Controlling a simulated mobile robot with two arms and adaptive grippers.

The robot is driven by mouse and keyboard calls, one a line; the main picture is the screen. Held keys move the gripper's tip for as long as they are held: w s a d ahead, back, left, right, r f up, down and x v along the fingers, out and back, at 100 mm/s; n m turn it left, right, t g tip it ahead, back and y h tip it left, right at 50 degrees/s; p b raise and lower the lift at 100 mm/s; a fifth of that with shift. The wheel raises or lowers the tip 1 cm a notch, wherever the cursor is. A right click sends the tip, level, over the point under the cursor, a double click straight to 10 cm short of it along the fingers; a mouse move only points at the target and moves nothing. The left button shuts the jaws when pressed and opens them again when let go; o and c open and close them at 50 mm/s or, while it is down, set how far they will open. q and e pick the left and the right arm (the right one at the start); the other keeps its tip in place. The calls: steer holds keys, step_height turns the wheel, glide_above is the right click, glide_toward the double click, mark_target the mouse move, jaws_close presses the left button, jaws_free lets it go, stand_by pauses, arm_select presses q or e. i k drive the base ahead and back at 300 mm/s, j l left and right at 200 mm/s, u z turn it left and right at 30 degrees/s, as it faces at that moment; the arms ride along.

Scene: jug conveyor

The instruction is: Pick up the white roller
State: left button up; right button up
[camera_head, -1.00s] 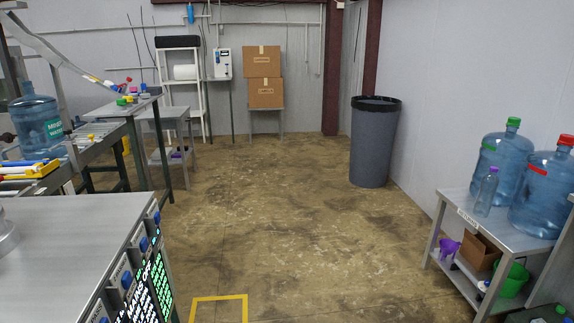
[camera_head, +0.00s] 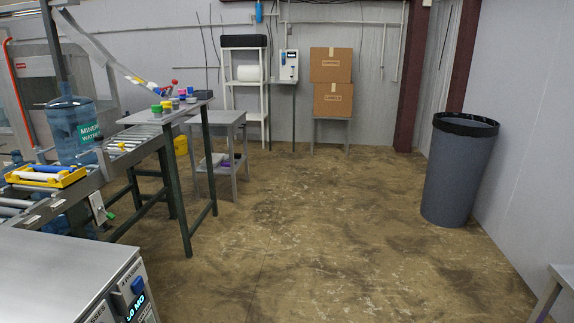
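A yellow tray (camera_head: 70,181) sits at the left on the conveyor's near end. A white roller (camera_head: 36,176) lies in it, with blue and other pale pieces close by; the pieces are too small to tell fully apart. Neither of my grippers shows in the head view.
The roller conveyor (camera_head: 121,151) carries a blue water jug (camera_head: 72,128). A small table (camera_head: 180,113) with coloured caps stands beyond it. A steel cabinet (camera_head: 58,268) is at the near left. A grey bin (camera_head: 458,175) stands at right. The middle floor is clear.

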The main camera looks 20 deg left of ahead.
mark_target(31, 175)
steer(key=i+u, duration=0.3)
steer(key=i, duration=0.6)
steer(key=i+l+u, duration=0.15)
steer(key=i+u, duration=0.15)
steer(key=i, duration=0.55)
steer(key=i+u, duration=0.25)
steer(key=u, duration=0.15)
steer(key=i+u, duration=0.25)
steer(key=u, duration=0.15)
steer(key=i+u, duration=0.25)
steer(key=u, duration=0.15)
steer(key=i+l+u, duration=0.2)
steer(key=u, duration=0.15)
steer(key=i+u, duration=0.3)
steer(key=i+l+u, duration=0.3)
steer(key=k+j, duration=0.1)
steer(key=j, duration=0.05)
